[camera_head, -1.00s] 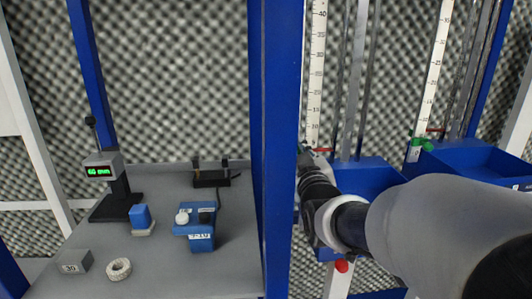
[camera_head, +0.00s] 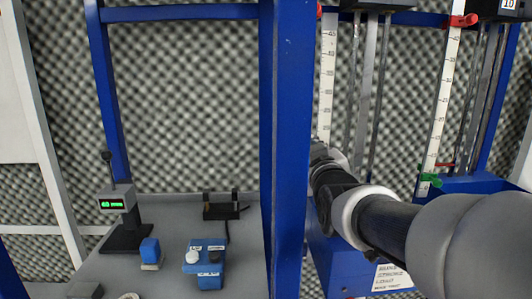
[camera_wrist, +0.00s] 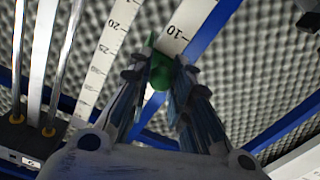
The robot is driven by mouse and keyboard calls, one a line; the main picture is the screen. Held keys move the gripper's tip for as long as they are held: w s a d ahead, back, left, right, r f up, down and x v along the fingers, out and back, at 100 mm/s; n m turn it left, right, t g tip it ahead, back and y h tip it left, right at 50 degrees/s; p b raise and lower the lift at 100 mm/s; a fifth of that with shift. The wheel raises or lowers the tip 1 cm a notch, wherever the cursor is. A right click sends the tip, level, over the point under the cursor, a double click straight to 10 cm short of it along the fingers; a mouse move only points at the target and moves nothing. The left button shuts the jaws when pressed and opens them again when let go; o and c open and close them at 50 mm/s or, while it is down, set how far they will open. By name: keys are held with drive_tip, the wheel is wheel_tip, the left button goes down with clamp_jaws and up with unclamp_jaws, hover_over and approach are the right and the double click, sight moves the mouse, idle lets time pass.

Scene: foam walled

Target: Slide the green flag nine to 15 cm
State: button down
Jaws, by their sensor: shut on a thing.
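My gripper (camera_wrist: 160,68) is shut on a green flag (camera_wrist: 160,75), which shows between the fingertips in the wrist view. The flag lies against a white scale (camera_wrist: 184,24) near the printed 10. In the head view my gripper (camera_head: 318,150) is at the lower part of the left scale (camera_head: 327,75) and hides the flag there. I cannot read the number nine anywhere.
A second scale (camera_head: 444,100) stands on the right with its own green flag (camera_head: 428,181) low and a red flag (camera_head: 463,20) high. A blue post (camera_head: 288,150) stands just left of my gripper. A bench (camera_head: 170,240) with a display and small objects is at left.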

drive_tip(key=c, duration=1.4)
unclamp_jaws()
drive_tip(key=s, duration=1.2)
drive_tip(key=shift+f, duration=0.1)
